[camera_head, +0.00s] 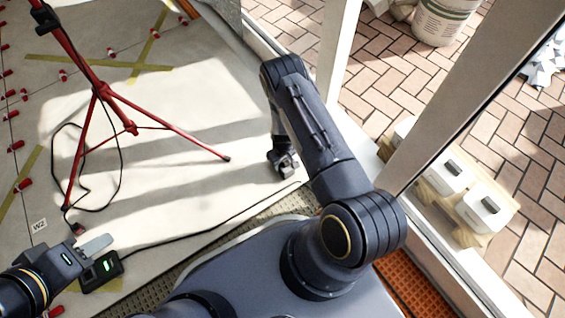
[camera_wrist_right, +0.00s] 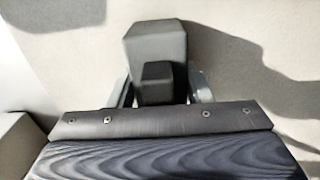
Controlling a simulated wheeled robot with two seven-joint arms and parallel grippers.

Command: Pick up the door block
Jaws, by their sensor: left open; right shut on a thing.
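The door block (camera_wrist_right: 155,42) is a dark grey wedge-like piece with a smaller black part nearer the camera. In the right wrist view it sits between the two fingers of my right gripper (camera_wrist_right: 160,88), which is shut on it. In the head view my right gripper (camera_head: 284,163) is low over the pale floor, near the door frame; the block is hard to tell from the dark gripper there. Whether the block touches the floor is unclear. My left gripper (camera_head: 92,247) is open at the lower left, far from the block.
A small black device with a green display (camera_head: 102,270) lies by my left gripper, its cable running right. A red tripod (camera_head: 128,126) stands at upper left. Red tile clips (camera_head: 63,75) dot the left tiles. White-topped items (camera_head: 484,206) stand outside the door frame (camera_head: 430,130).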

